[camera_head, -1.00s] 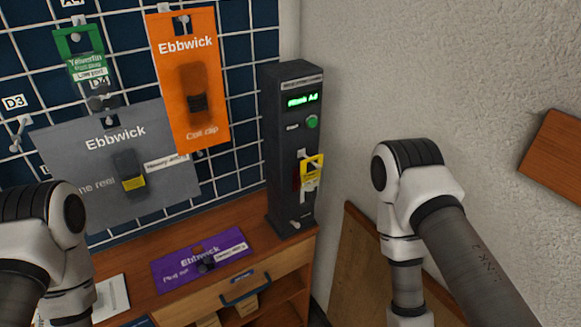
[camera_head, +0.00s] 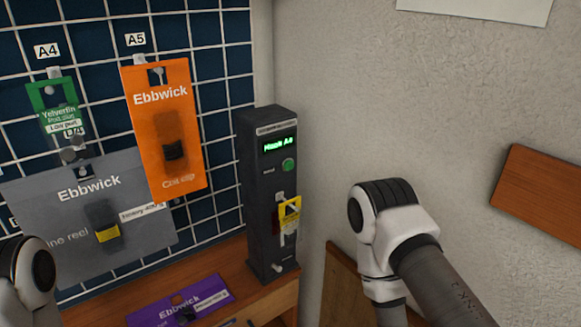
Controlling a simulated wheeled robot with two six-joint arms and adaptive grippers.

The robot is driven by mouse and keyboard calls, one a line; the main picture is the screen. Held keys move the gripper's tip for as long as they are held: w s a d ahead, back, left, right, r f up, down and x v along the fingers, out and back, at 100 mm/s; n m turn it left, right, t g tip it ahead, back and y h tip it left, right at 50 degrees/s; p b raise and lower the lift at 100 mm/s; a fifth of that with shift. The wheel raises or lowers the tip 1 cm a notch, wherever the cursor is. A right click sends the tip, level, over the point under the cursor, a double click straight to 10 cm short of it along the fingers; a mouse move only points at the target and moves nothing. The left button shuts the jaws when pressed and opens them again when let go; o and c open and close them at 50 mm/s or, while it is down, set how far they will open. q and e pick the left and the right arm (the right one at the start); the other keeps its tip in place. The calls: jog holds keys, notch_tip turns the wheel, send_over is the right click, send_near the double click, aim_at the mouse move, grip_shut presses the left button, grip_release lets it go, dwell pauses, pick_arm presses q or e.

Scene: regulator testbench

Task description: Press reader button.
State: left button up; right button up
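The reader is a tall dark grey box (camera_head: 262,200) standing on the wooden counter at the corner, with a lit green text display (camera_head: 280,145) near its top. The text looks like "Hook A4", but it is small. The round green reader button (camera_head: 289,165) sits below the display on the front face. A yellow tag (camera_head: 290,212) hangs on the reader's lower front. Nothing touches the button. My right arm is to the right of the reader and my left arm is at the lower left edge. Neither gripper's fingers show.
A grid board (camera_head: 215,60) holds an orange card (camera_head: 163,130) under A5, a green card (camera_head: 58,115) under A4 and a grey card (camera_head: 60,215). A purple card (camera_head: 180,300) lies on the counter (camera_head: 225,268). A brown board (camera_head: 545,200) is on the right wall.

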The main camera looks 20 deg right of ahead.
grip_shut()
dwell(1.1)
